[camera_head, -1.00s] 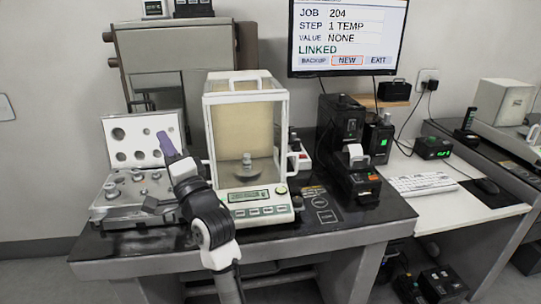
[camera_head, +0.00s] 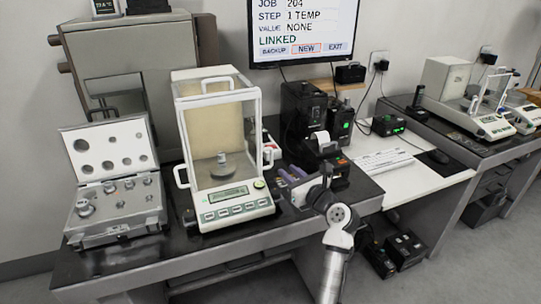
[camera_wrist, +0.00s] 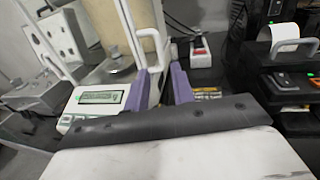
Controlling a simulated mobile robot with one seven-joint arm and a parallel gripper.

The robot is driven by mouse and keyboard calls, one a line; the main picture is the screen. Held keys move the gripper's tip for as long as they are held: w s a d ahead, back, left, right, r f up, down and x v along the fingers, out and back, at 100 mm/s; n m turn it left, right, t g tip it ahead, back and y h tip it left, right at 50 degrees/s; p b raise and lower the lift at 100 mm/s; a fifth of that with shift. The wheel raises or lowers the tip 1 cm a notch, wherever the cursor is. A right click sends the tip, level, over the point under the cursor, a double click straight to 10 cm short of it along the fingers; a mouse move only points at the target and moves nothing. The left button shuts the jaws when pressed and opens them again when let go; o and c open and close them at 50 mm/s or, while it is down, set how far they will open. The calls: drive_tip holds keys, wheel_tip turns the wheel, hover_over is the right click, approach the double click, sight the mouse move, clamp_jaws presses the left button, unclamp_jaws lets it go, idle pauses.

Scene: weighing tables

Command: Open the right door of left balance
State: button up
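The left balance (camera_head: 228,206) stands on the dark table, with a tall glass shield in a white frame. A small metal weight (camera_head: 221,158) rests on its pan. The white handle (camera_head: 268,155) of the right door stands out from the shield's right side, and that door looks shut. My gripper (camera_head: 289,177) is just right of the balance, in front of and below the handle. The balance's display (camera_wrist: 98,98) shows left of the fingers.
An open weight case (camera_head: 115,205) lies left of the balance. A black printer (camera_head: 325,150) and other black devices stand close on the right, behind my gripper. A keyboard (camera_head: 383,162) lies on the lower white desk. Another balance (camera_head: 485,120) stands far right.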

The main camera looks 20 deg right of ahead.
sight(272, 158)
drive_tip(key=p+x, duration=0.1)
drive_tip(key=x, duration=0.9)
drive_tip(key=shift+w+a, duration=0.1)
clamp_jaws()
